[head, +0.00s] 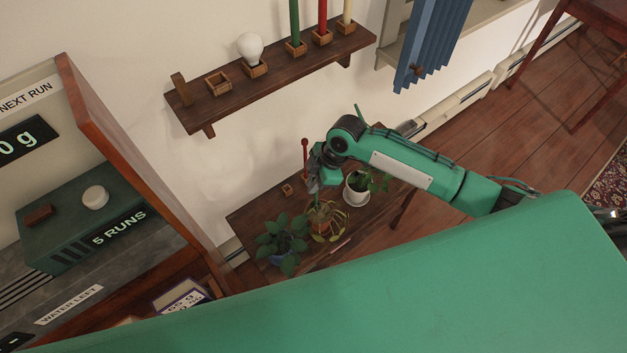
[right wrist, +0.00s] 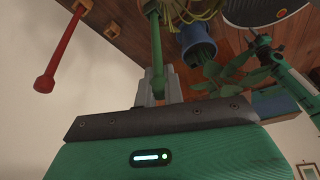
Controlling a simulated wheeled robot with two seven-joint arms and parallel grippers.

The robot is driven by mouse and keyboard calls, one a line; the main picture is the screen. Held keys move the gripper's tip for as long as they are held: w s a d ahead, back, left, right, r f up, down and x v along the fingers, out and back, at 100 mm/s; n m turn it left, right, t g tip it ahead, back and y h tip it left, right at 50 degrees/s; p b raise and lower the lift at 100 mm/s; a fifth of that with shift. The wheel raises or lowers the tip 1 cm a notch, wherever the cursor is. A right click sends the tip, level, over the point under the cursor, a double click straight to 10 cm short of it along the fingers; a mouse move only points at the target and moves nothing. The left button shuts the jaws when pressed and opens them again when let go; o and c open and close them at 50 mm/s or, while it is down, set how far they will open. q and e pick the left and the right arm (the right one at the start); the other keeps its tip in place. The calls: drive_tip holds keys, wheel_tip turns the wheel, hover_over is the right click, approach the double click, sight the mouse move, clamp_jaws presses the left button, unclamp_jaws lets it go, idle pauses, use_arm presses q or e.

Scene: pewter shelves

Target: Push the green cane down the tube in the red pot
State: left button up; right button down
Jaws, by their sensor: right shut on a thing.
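My right gripper (head: 314,180) is over the small dark plant table, at the plants. In the right wrist view the gripper (right wrist: 159,84) is shut on the green cane (right wrist: 156,45), which stretches away from the fingers toward the trailing yellow-green plant. In the head view the cane cannot be made out clearly against my green gripper. The red pot (head: 323,222) sits below the gripper, between the blue and white pots, and is largely covered by drooping yellowish leaves. I cannot make out the tube or whether the cane's end is in it.
A red cane (head: 305,155) with a knob stands beside the gripper. A blue pot (head: 280,259) with a leafy plant is left of the red pot. A white pot (head: 356,192) is close on the right. A wall shelf (head: 225,107) with candles and a bulb hangs above.

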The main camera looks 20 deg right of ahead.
drive_tip(key=c, duration=1.5)
unclamp_jaws()
drive_tip(key=shift+f, duration=0.1)
drive_tip(key=b+v, duration=0.1)
drive_tip(key=v, duration=1.1)
drive_tip(key=shift+w+a+r, duration=0.1)
drive_tip(key=shift+r, duration=0.15)
